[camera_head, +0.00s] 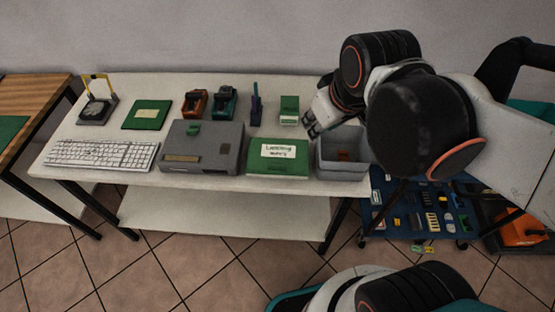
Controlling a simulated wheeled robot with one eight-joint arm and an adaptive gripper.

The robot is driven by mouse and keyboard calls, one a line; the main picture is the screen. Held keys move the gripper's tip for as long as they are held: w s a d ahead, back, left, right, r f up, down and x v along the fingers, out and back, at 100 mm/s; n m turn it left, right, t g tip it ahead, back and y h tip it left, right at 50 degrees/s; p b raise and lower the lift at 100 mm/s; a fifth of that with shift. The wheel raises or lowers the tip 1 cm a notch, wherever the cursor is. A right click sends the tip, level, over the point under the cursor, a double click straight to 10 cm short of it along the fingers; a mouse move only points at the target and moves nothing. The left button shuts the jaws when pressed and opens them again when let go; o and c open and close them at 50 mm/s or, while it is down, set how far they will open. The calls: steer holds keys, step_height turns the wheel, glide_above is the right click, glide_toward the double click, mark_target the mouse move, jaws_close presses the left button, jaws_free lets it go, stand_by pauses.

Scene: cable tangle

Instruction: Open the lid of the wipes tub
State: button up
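I cannot tell for sure which object is the wipes tub. A green box with a white printed label (278,169) lies near the front edge of the white table; its small print is hard to read, and it looks shut. My gripper (310,123) is above the table, behind and right of this box and apart from it. Its dark fingers are small and partly merged with the hand, so their opening is unclear. No held object shows.
A small green-and-white carton (289,111) stands close left of my gripper. A grey open bin (342,168) sits at the table's right front, below my arm. A grey case (202,158) and keyboard (100,154) lie left. A blue tool cart (378,215) stands lower right.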

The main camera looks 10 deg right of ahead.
steer(key=w+a+f+n+g, duration=0.3)
steer(key=w+f+n, duration=0.1)
steer(key=w+n, duration=0.2)
steer(key=n+g, duration=0.3)
steer(key=n, duration=0.3)
glide_toward(277, 165)
steer(key=f+b, duration=0.2)
steer(key=f, duration=0.2)
steer(key=f+b, duration=0.2)
steer(key=f, duration=0.2)
steer(key=shift+s+f, duration=0.2)
steer(key=shift+f, duration=0.05)
jaws_close()
